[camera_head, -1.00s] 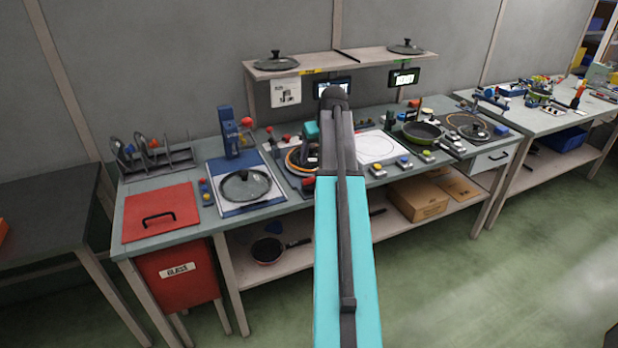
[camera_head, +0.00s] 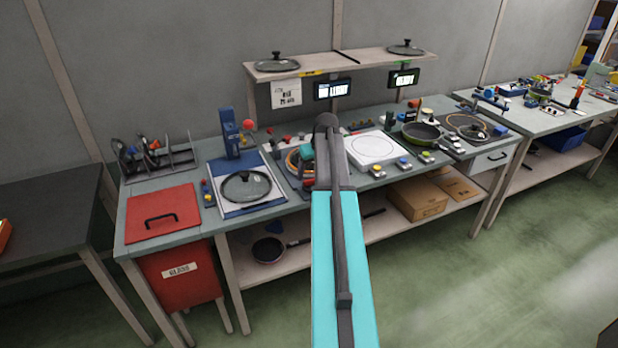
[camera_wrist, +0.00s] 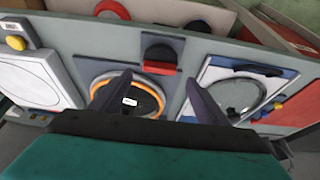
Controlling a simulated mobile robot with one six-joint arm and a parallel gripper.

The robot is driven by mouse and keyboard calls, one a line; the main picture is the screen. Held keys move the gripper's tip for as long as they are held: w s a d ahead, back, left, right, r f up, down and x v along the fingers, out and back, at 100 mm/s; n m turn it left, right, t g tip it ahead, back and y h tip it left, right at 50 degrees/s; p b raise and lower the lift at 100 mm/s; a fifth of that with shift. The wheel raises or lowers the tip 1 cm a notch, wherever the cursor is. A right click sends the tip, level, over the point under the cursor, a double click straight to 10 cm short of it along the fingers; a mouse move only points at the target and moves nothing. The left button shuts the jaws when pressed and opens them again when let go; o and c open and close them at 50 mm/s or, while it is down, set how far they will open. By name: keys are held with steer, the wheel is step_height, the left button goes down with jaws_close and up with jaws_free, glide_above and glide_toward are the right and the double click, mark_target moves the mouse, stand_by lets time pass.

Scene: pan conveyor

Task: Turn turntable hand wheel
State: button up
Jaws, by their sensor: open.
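The turntable (camera_head: 291,160) is a dark disc with an orange ring on the bench, partly hidden behind my arm. In the wrist view its disc and orange ring (camera_wrist: 154,90) lie beyond my gripper (camera_wrist: 158,79), whose two dark fingers are spread apart and empty. A dark block with a round dark part and a red piece (camera_wrist: 159,68) stands at the turntable's front side, in line with the gap between the fingers. It may be the hand wheel; I cannot tell for sure. No contact is visible. In the head view my arm hides the fingers.
A glass lid (camera_head: 246,187) on a blue-white fixture and a red hatch (camera_head: 162,216) lie left. A white square plate (camera_head: 374,147) and a green pan (camera_head: 421,132) lie right. A shelf (camera_head: 340,63) with lids and screens hangs above the bench.

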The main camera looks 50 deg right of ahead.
mark_target(311, 180)
steer(key=shift+p+x, duration=0.5)
steer(key=shift+x, duration=1.75)
